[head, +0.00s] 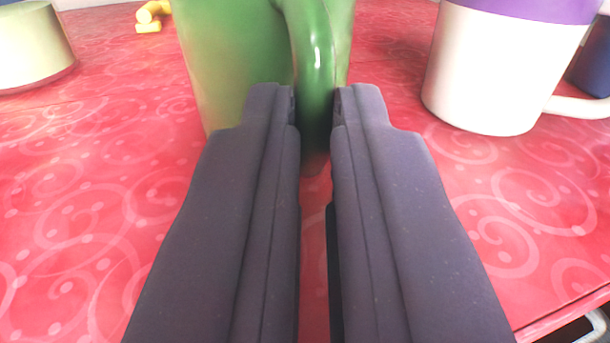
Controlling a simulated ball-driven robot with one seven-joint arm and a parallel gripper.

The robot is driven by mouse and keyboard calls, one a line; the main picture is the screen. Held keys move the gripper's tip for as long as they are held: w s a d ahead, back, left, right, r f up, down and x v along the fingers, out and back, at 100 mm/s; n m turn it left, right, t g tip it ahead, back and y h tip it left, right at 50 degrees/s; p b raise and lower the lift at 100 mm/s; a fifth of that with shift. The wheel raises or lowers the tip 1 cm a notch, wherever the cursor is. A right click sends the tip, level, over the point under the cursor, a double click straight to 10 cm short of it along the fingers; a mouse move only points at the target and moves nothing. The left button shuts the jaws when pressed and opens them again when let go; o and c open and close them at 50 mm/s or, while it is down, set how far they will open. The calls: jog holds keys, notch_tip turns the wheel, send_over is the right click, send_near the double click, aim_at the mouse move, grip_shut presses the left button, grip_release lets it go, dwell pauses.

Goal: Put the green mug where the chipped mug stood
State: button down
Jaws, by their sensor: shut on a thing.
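The green mug (225,60) fills the upper middle of the head view, with its handle (312,60) facing me. My gripper (314,108) has its two dark fingers closed on that handle, one on each side. The mug looks upright; its top is cut off by the frame, and my left finger hides part of its lower edge. I cannot tell whether its base touches the counter. No chip can be made out on any mug in view.
A white mug with a purple band (500,70) stands close on the right. A dark blue object (593,65) is behind it. A pale round vessel (35,45) stands at the far left, and a small yellow object (150,15) lies behind. The red counter (90,190) is bare at front left; its edge shows lower right.

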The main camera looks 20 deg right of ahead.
jog(key=shift+f, duration=0.1)
jog(key=c, duration=1.2)
grip_release()
jog(key=shift+s+a, duration=0.1)
jog(key=p+v, duration=0.3)
jog(key=v, duration=0.8)
jog(key=shift+s+p, duration=0.4)
